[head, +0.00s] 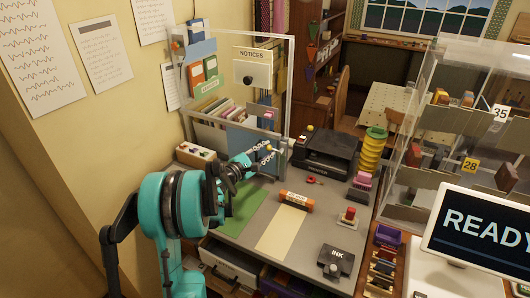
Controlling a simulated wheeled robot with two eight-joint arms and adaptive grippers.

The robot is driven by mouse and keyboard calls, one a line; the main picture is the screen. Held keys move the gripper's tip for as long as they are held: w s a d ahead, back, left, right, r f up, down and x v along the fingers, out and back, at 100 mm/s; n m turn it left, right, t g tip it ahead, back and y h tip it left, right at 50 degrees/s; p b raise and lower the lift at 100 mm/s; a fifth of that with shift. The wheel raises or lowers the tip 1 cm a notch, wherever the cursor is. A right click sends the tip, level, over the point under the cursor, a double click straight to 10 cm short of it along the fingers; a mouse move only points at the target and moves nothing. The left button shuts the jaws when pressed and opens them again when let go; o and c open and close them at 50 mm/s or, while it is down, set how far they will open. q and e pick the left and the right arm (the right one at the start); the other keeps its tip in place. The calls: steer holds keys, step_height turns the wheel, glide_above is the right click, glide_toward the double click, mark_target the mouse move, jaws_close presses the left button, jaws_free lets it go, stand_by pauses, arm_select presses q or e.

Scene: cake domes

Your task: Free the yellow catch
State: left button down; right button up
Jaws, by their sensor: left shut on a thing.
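A small yellow catch (268,148) shows at the lower right of a clear, pale-framed panel (291,85). My left gripper (266,153) reaches in from the left and is shut on the yellow catch. Its fingers partly cover the catch, so its exact position is hard to tell. The panel stands upright, with folders, books and a NOTICES box (252,70) showing behind or through it. My right gripper is out of view.
The grey desk holds a green mat (243,212), an orange roll (296,201), a red-topped stamp (347,217), a black ink box (335,262) and a black printer (325,152). A yellow ring stack (371,153) stands right. A READY screen (485,228) is at the front right.

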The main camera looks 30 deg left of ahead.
mark_target(278, 141)
arm_select(q)
steer(key=r+m, duration=0.1)
steer(key=m, duration=0.1)
steer(key=d+r+m+g+p, duration=0.1)
steer(key=m, duration=0.2)
steer(key=d+r+m+y, duration=0.1)
steer(key=m, duration=0.1)
steer(key=shift+w+g+p, duration=0.1)
steer(key=shift+g+p, duration=0.2)
steer(key=shift+p, duration=0.05)
steer(key=m, duration=0.1)
steer(key=d+m, duration=0.1)
steer(key=m, duration=0.1)
steer(key=shift+d+r+y, duration=0.25)
steer(key=shift+d+y, duration=0.05)
steer(key=shift+y, duration=0.1)
steer(key=shift+d+r+m+g+y, duration=0.1)
steer(key=shift+d+m+g+y, duration=0.2)
steer(key=shift+m, duration=0.5)
steer(key=shift+d+m+g+y, duration=0.15)
steer(key=shift+d+m, duration=0.25)
steer(key=shift+m, duration=0.4)
steer(key=c, duration=1.2)
jaws_free()
steer(key=shift+a, duration=0.1)
steer(key=shift+o, duration=0.2)
steer(key=shift+w, duration=0.1)
steer(key=shift+r+y, duration=0.1)
steer(key=shift+y, duration=0.15)
